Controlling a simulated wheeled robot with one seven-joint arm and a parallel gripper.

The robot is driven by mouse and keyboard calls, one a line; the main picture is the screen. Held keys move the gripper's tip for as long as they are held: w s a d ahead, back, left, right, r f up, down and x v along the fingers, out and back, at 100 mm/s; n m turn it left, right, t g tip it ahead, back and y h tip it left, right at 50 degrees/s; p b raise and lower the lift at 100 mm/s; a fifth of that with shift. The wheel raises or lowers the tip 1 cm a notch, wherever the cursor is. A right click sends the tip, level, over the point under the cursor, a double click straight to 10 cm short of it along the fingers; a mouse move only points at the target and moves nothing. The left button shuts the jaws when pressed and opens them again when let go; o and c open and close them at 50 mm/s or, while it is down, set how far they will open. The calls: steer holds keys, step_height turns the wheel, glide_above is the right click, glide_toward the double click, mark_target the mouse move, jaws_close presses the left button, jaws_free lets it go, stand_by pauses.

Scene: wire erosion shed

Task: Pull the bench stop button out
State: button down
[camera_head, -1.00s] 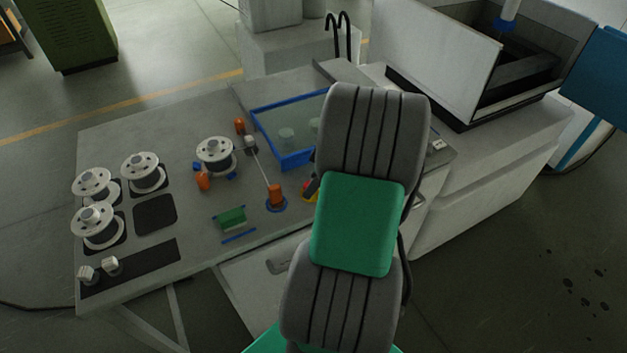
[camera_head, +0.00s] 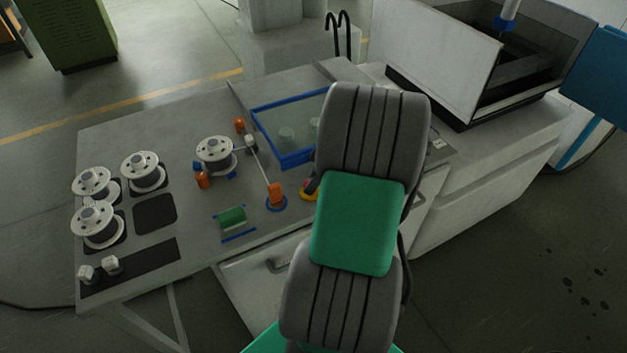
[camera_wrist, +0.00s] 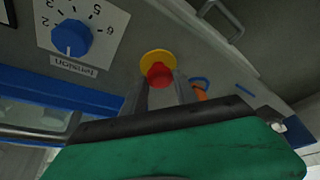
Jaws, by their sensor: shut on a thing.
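The bench stop button is a red knob (camera_wrist: 159,74) on a round yellow plate (camera_wrist: 155,57), in the middle of the wrist view. My gripper (camera_wrist: 161,82) has one grey finger on each side of the red knob and is shut on it. In the head view, a bit of the yellow plate (camera_head: 305,195) shows at the bench's front edge, left of my arm. My arm hides most of the button and gripper there. How far the knob stands out from the plate is hard to tell.
A blue tension dial (camera_wrist: 71,38) sits near the button in the wrist view. On the bench (camera_head: 190,270) stand an orange post (camera_head: 276,195) with a thin rod, a blue-rimmed tray (camera_head: 297,160), a green block (camera_head: 232,216) and several white spools. A drawer handle (camera_head: 277,265) is below.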

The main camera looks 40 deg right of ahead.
stand_by(0.7)
steer(key=shift+w+r, duration=0.1)
steer(key=shift+r, duration=0.55)
steer(key=c, duration=1)
jaws_free()
steer(key=shift+o, duration=0.2)
steer(key=b+v, duration=0.1)
steer(key=v, duration=0.6)
steer(key=shift+s+r+b, duration=0.2)
steer(key=shift+r+b, duration=0.1)
steer(key=shift+r, duration=0.05)
